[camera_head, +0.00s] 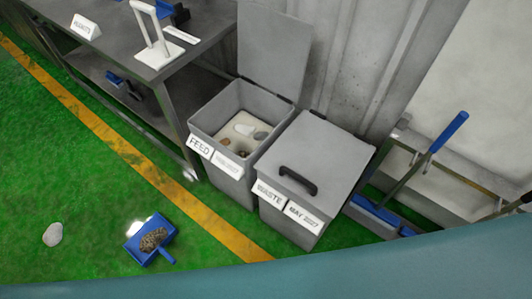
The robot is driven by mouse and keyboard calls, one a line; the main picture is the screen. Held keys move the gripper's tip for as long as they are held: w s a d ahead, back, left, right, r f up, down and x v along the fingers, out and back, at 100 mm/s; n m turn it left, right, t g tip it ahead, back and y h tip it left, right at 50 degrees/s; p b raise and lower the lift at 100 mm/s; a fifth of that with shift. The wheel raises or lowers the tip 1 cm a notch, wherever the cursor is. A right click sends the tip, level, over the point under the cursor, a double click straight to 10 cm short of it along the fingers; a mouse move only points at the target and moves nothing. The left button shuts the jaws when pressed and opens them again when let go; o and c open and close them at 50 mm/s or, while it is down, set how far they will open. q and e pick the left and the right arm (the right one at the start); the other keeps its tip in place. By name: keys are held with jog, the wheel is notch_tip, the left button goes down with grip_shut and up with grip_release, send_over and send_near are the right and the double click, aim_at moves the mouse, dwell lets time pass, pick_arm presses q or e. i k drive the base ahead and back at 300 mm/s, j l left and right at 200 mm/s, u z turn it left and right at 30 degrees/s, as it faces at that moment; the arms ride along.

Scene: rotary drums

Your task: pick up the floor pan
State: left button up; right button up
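The floor pan (143,247) is a small blue dustpan lying on the green floor at the lower left. A pile of brown granular material (154,238) sits in it. Its short blue handle (167,256) points to the lower right. A glossy white patch shows at its upper left edge. Neither of my grippers is in view.
An open grey FEED bin (199,121) and a closed grey WASTE bin (322,150) stand by the wall. A dark metal table (110,35) is at upper left. A pale lump (53,234) lies left of the pan. Blue-handled tools (448,133) lean at right. Floor around the pan is mostly clear.

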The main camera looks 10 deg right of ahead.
aim_at(151, 241)
jog(key=u, duration=1.5)
